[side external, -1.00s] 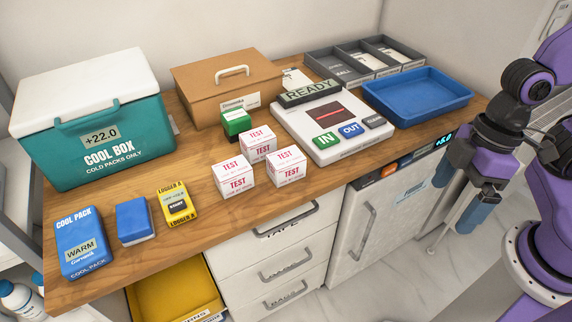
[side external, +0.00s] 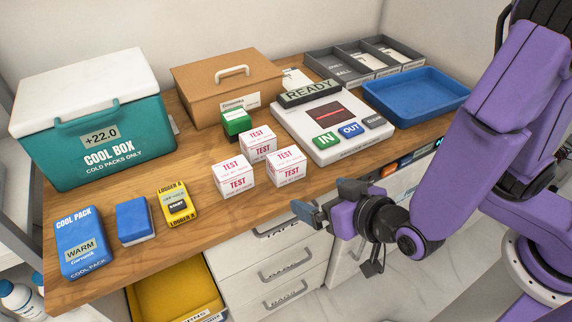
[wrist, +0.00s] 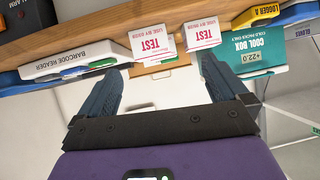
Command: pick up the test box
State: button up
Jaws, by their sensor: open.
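Three white test boxes with red TEST lettering stand grouped on the wooden table in the side view: a left one (side external: 233,180), a right one (side external: 286,167) and a back one (side external: 257,144). My gripper (side external: 306,203) is in front of the table's front edge, near the right test box and apart from it. In the wrist view the gripper (wrist: 160,85) is open, with two blue fingers apart and nothing between them. Two test boxes show ahead of the fingers there, one left (wrist: 152,42) and one right (wrist: 202,32).
A scanner with buttons (side external: 345,148) and a blue tray (side external: 415,97) stand right of the boxes. The cool box (side external: 95,125), cool pack (side external: 82,243), blue block (side external: 134,220) and yellow logger (side external: 177,203) are left. A green-and-white box (side external: 236,124) stands behind. Drawers (side external: 275,265) are below.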

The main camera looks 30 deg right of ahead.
aim_at(292, 165)
jog(key=shift+m+t+h, duration=0.3)
jog(key=shift+t+h, duration=0.4)
jog(key=shift+t, duration=0.1)
jog(key=x, duration=0.3)
jog(key=d+x, duration=0.1)
jog(key=x, duration=0.3)
jog(key=r+x, duration=0.1)
jog(key=x, duration=0.3)
jog(key=shift+w+d, duration=0.15)
jog(key=shift+x, duration=3.1)
jog(key=shift+a, duration=0.3)
jog(key=shift+c, duration=0.3)
jog(key=c, duration=0.9)
